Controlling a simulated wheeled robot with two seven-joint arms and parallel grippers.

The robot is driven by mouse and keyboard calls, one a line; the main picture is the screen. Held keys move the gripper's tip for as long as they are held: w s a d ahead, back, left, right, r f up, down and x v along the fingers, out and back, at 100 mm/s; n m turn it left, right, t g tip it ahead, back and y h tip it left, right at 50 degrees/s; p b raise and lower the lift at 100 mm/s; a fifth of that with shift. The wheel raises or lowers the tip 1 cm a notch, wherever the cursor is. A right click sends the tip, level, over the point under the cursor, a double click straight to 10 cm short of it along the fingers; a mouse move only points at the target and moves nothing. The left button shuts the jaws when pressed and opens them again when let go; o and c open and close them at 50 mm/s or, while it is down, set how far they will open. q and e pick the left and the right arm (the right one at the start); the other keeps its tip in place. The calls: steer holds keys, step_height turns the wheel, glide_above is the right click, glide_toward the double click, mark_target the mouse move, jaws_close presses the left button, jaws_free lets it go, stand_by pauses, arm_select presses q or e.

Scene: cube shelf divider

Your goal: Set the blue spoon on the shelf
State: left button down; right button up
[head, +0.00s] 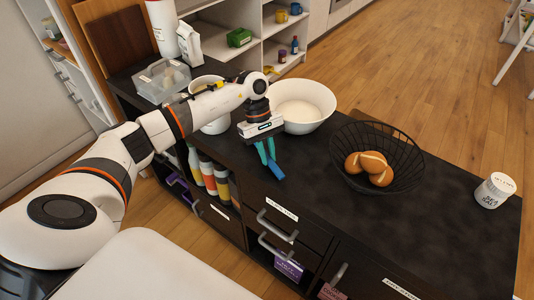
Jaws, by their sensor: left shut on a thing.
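My left gripper (267,157) reaches in from the left over the dark counter (310,168), pointing down. Its teal fingers are shut on the blue spoon (277,173), whose visible part sticks out below the fingertips near the counter's front edge. The rest of the spoon is hidden by the fingers. A white cube shelf (268,53) with open compartments stands behind the counter at the top. It holds a green box (239,37), mugs (282,16) and small bottles (294,45). My right gripper is not in view.
On the counter are a white bowl (302,104) just behind the gripper, a black wire basket (418,160) with bread rolls (371,168), a white jar (494,190) and a clear container (162,82). Bottles (208,176) stand in an open bay below.

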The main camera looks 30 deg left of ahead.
arm_select(q)
steer(key=shift+f, duration=0.45)
steer(key=shift+f+b, duration=0.2)
steer(key=shift+b, duration=0.1)
steer(key=c, duration=1.3)
jaws_free()
steer(key=shift+c, duration=0.2)
steer(key=shift+r, duration=0.1)
